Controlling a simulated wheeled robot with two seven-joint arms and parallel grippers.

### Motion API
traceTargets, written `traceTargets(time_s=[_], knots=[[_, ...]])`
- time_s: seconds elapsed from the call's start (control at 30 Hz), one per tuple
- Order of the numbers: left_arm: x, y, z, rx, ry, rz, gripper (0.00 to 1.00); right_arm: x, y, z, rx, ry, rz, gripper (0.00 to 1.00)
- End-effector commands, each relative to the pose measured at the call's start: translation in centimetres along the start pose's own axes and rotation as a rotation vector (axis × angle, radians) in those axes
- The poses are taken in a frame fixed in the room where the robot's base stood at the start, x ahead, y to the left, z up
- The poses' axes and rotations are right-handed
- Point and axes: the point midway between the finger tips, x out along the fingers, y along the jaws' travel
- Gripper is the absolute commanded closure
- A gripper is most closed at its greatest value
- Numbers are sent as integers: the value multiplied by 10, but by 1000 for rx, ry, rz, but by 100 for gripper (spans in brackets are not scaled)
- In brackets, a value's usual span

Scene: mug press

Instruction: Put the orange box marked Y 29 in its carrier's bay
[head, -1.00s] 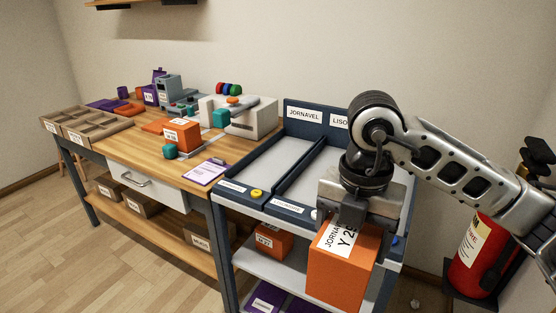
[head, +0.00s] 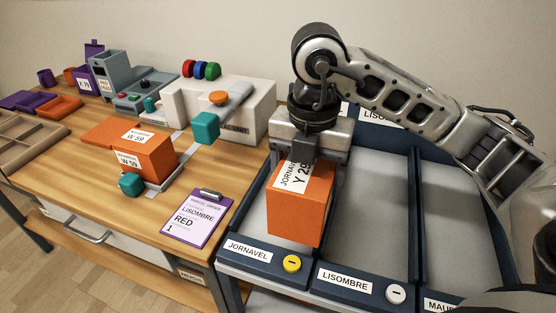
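The orange box (head: 298,210) has a white label reading JORNAVEL and Y 29. My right gripper (head: 312,152) is shut on its upper part from above and holds it upright. The box is over the front part of the left bay, whose front label (head: 249,251) reads JORNAVEL. I cannot tell whether its bottom touches the bay floor. The bay's grey floor (head: 262,218) shows beside the box. The middle bay (head: 375,215) is labelled LISOMBRE and looks empty. My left gripper is not in view.
A divider separates the bays; yellow (head: 292,263) and white (head: 396,294) buttons sit on the front rail. On the bench left are a clipboard (head: 193,219) reading LISOMBRE RED 1, another orange box (head: 146,157) and a white machine (head: 247,112).

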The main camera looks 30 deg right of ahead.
Motion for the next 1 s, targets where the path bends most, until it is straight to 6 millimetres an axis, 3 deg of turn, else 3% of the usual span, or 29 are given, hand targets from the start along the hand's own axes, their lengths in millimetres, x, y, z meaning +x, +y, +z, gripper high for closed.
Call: traceTargets(time_s=[0.17,0.27,0.37,0.7,1.0], knots=[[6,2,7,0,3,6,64,3,-9,-25,-6,-3,4,54],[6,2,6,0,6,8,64,3,-10,-28,-1,0,1,54],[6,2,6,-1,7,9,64,9,-7,-14,4,4,-2,54],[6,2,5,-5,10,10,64,48,14,64,5,5,-4,54],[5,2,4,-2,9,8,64,90,25,97,0,2,0,54]])
